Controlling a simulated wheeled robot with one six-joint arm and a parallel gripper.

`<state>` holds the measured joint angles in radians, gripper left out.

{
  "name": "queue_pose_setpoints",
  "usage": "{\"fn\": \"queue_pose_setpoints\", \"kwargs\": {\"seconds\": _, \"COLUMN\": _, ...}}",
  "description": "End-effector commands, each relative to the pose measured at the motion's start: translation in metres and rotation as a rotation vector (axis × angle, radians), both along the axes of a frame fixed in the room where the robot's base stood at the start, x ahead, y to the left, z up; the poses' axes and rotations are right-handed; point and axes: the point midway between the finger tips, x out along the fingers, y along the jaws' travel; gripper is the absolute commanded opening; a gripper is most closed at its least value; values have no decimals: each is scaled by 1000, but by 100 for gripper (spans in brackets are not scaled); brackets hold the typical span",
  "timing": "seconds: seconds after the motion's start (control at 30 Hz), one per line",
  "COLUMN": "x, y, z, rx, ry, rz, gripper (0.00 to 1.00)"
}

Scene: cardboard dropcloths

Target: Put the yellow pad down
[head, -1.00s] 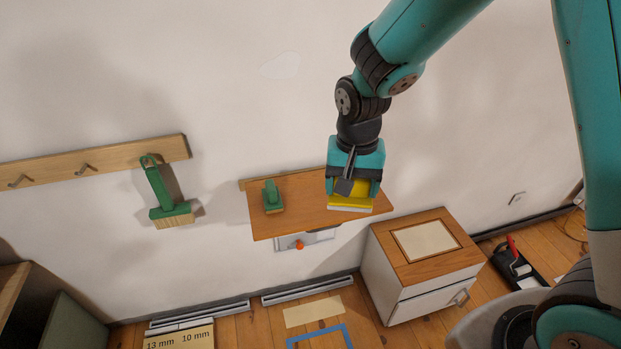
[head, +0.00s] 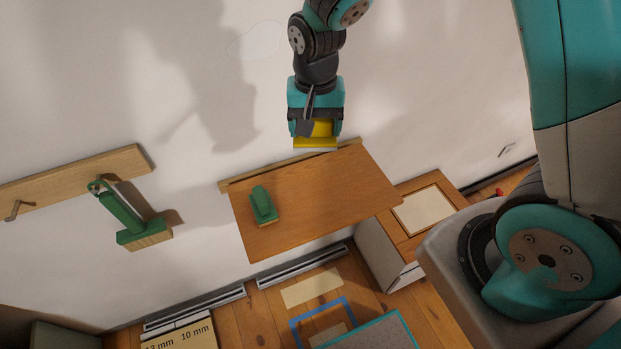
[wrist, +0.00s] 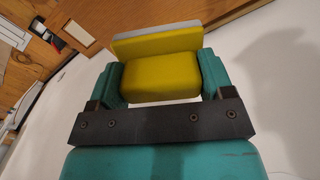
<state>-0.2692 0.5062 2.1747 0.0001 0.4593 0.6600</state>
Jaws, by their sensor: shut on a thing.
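The yellow pad (head: 316,142) is a yellow block with a thin grey-white layer along one side. In the wrist view the yellow pad (wrist: 160,76) sits between the two teal fingers. My gripper (head: 316,134) is shut on it and holds it in the air, near the wall and around the back edge of the wooden wall shelf (head: 325,195) in the head view. In the wrist view my gripper (wrist: 160,80) has a finger against each end of the pad.
A green-handled tool (head: 263,206) lies on the shelf's left part; the shelf's middle and right are bare. A green brush (head: 133,222) hangs from a hook rail (head: 75,180) at left. A cabinet (head: 448,190) with a pale panel on top stands below right.

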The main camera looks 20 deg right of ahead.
Motion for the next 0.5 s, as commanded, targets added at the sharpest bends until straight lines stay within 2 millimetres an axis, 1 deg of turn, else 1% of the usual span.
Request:
{"fn": "queue_pose_setpoints", "kwargs": {"seconds": 0.03, "x": -2, "y": 0, "z": -13, "rx": -3, "ry": 10, "rz": 1, "gripper": 50}}
{"fn": "queue_pose_setpoints", "kwargs": {"seconds": 0.3, "x": -2, "y": 0, "z": -89, "rx": -3, "ry": 10, "rz": 1, "gripper": 50}}
{"fn": "queue_pose_setpoints", "kwargs": {"seconds": 0.4, "x": -2, "y": 0, "z": -113, "rx": -2, "ry": 7, "rz": 0, "gripper": 50}}
{"fn": "queue_pose_setpoints", "kwargs": {"seconds": 0.5, "x": -1, "y": -1, "z": -130, "rx": -2, "ry": 4, "rz": -1, "gripper": 50}}
